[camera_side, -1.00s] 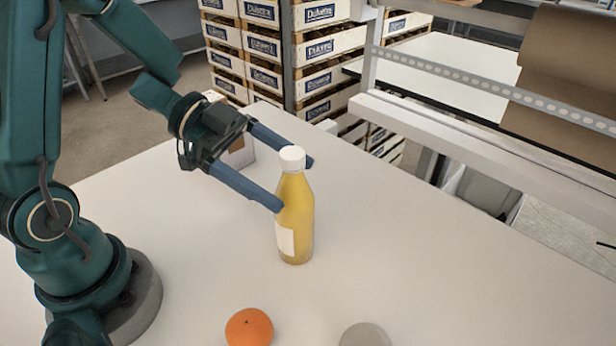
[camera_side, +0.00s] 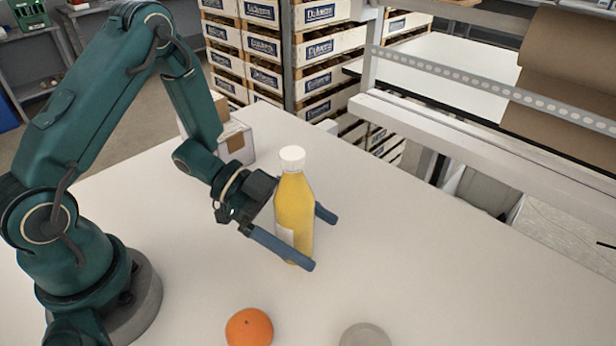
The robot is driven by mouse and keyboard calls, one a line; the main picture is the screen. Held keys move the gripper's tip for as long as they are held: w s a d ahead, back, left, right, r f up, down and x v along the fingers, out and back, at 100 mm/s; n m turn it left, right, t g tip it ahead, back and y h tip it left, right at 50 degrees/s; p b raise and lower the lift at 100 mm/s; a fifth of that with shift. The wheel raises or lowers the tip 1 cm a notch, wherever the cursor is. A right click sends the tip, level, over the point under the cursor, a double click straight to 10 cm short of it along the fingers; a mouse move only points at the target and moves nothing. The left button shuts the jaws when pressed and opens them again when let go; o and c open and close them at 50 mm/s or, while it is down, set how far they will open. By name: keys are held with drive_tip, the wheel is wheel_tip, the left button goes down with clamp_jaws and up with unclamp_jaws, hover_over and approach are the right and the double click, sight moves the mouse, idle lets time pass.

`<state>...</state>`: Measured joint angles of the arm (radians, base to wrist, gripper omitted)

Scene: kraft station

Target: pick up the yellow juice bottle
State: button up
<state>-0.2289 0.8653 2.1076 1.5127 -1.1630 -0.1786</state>
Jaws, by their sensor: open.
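The yellow juice bottle (camera_side: 294,205) stands upright on the white table, with a white cap and a pale label low on its left side. My gripper (camera_side: 320,240) is open and low, with its two blue fingers on either side of the bottle. The near finger crosses in front of the bottle's lower part and hides some of it. The far finger reaches out behind the bottle to the right. I cannot tell whether either finger touches the bottle.
An orange (camera_side: 249,328) lies at the front of the table, with a grey round object (camera_side: 365,335) to its right, cut off by the picture edge. A cardboard box (camera_side: 236,140) stands behind my gripper. The table right of the bottle is clear.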

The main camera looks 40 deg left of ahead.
drive_tip(key=shift+w+d+f, duration=0.1)
drive_tip(key=shift+d, duration=0.15)
clamp_jaws()
idle(0.3)
